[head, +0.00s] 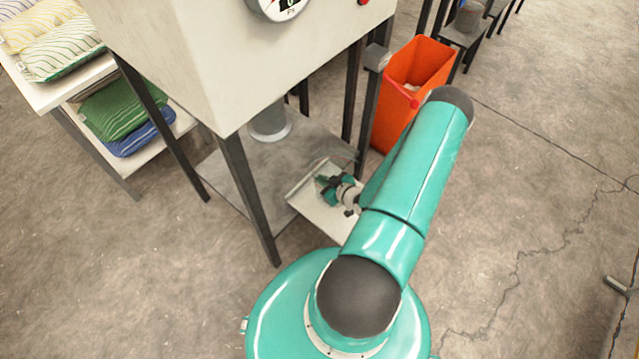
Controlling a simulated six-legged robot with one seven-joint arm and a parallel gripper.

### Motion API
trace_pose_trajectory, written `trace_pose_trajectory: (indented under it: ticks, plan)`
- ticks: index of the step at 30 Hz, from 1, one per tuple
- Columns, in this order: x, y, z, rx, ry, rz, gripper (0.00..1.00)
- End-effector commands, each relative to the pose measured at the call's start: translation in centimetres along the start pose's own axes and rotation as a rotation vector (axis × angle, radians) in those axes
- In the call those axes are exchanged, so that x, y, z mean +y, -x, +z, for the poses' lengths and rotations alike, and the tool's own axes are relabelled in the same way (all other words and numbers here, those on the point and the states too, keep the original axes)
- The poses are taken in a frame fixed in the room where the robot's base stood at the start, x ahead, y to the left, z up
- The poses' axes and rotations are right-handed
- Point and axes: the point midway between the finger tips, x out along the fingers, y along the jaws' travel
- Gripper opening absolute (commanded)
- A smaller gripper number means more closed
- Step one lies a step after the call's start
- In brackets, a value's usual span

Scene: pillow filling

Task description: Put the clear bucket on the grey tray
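My gripper (326,184) reaches in low beside the machine stand, small in the head view. It is over a pale grey flat tray (318,214) that juts from the stand's lower shelf. Faint see-through edges show around and behind the fingers; they may be the clear bucket, but its outline is too faint to be sure. I cannot tell whether the fingers are shut on it or whether it touches the tray. My teal arm hides the tray's right side.
The filling machine (215,60) stands on dark legs, with a grey spout (270,122) below it. An orange bin (422,62) stands behind my arm. Folded pillows (115,112) lie on a white shelf unit at the left. The concrete floor at the right is mostly clear.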

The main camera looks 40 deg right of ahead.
Motion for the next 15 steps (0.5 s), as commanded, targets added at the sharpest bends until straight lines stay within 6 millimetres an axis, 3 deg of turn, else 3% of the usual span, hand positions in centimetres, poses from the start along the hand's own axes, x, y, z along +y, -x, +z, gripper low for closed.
trace_pose_trajectory:
  ticks: [5, 11, 15]
  plan:
    - [0.6, -3.1, 1.5, 0.004, 0.000, 0.001, 0.00]
    - [0.9, -4.7, 2.4, 0.002, 0.001, 0.002, 0.00]
    - [0.7, -5.4, 4.3, 0.002, -0.001, 0.001, 0.00]
